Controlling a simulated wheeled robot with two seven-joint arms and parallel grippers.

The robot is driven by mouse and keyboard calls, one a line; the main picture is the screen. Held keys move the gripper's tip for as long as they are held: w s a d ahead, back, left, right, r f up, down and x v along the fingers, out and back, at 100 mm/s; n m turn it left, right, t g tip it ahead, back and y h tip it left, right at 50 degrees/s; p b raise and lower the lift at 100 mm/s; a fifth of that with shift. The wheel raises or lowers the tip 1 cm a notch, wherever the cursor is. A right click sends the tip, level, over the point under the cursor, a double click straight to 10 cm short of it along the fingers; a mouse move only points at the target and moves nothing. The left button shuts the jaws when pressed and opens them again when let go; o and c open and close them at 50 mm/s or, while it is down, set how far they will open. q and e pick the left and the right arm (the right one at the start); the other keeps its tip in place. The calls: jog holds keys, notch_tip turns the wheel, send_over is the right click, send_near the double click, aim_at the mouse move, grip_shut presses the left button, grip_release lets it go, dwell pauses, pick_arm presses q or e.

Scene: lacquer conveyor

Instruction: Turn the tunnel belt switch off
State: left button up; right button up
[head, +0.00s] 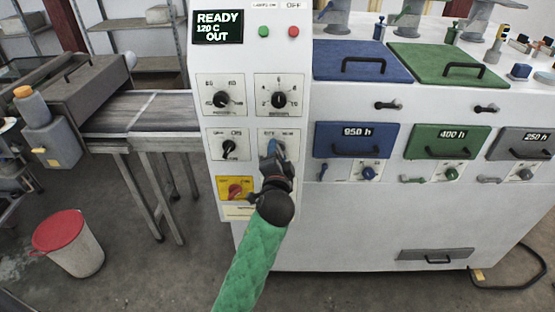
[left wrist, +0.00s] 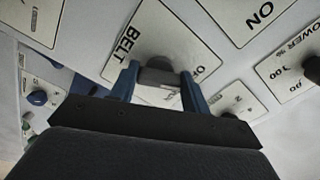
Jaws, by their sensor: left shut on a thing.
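The tunnel belt switch is a dark knob (left wrist: 158,72) on a white plate marked BELT (left wrist: 128,48) in the left wrist view. My left gripper (left wrist: 160,82) has its two blue fingers on either side of the knob and is shut on it. In the head view the left gripper (head: 275,152) is at the right plate of the control panel's lower row (head: 291,136) and hides the knob there. The OFF marking is partly visible beside a finger in the wrist view. I cannot tell the knob's exact setting. My right gripper is not in view.
The panel also has other knobs (head: 229,149), a red knob on a yellow plate (head: 235,190), a green button (head: 264,31), a red button (head: 293,31) and a READY display (head: 218,27). A belt (head: 145,112) runs left. A red-lidded bin (head: 75,245) stands on the floor.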

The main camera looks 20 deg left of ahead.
pick_arm(q)
jog(key=shift+o, duration=0.2)
jog(key=shift+f+n+b, duration=0.1)
jog(key=shift+n+b, duration=0.4)
jog(key=shift+n, duration=1)
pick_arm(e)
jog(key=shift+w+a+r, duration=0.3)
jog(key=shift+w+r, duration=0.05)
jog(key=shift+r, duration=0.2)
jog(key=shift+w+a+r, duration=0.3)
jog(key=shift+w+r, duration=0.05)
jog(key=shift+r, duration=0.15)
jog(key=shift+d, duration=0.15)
pick_arm(q)
jog(key=o, duration=1)
jog(key=shift+c, duration=0.2)
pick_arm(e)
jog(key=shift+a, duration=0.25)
pick_arm(q)
jog(key=b+v, duration=0.3)
jog(key=v, duration=0.4)
jog(key=shift+s, duration=0.4)
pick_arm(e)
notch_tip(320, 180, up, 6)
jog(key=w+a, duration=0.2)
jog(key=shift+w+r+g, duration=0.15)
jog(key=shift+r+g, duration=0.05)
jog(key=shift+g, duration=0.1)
pick_arm(q)
jog(key=shift+d, duration=0.15)
